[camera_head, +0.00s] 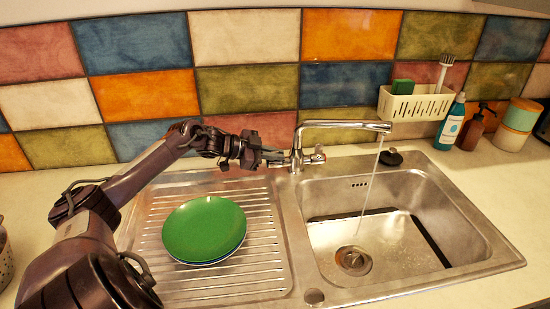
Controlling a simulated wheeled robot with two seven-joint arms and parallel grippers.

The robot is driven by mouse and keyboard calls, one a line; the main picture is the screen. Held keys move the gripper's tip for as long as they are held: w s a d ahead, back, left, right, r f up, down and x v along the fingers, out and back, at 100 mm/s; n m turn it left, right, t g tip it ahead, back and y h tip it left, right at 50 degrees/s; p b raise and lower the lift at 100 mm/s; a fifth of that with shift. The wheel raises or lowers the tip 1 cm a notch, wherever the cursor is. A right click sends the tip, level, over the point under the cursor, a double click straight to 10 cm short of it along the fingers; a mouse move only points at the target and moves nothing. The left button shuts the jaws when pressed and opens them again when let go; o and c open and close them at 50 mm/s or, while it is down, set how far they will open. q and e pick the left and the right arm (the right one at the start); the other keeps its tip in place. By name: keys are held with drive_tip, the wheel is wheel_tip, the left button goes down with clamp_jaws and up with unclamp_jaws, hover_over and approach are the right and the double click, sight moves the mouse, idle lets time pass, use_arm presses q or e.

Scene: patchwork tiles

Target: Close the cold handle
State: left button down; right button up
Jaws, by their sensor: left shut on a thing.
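A chrome faucet (298,143) stands behind the sink, its spout reaching right over the basin, with a stream of water (371,185) running from it. One handle (318,155) shows on the right side of the faucet body. My left arm comes in from the left, and my left gripper (274,158) is at the left side of the faucet body, shut on the left handle there. The gripper mostly hides that handle. My right gripper is not in view.
The steel sink basin (400,190) is at the right. A green plate (204,229) lies on the ribbed drainboard (262,285) below my left arm.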

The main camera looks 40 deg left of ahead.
use_arm(q)
drive_tip(key=shift+w+a+r+n+g+h+b, duration=0.2)
drive_tip(key=shift+w+a+n+g+h+b, duration=0.25)
drive_tip(key=shift+n, duration=0.45)
drive_tip(key=shift+a+n, duration=0.15)
drive_tip(key=shift+n, duration=0.25)
drive_tip(key=shift+g, duration=0.25)
drive_tip(key=c, duration=1.6)
unclamp_jaws()
drive_tip(key=shift+s+a+b, duration=0.3)
drive_tip(key=shift+a+b, duration=0.1)
drive_tip(key=shift+h, duration=0.25)
drive_tip(key=b+v, duration=0.1)
drive_tip(key=v, duration=0.5)
drive_tip(key=shift+s+a+r, duration=0.15)
drive_tip(key=shift+s+r, duration=0.1)
drive_tip(key=shift+s, duration=0.05)
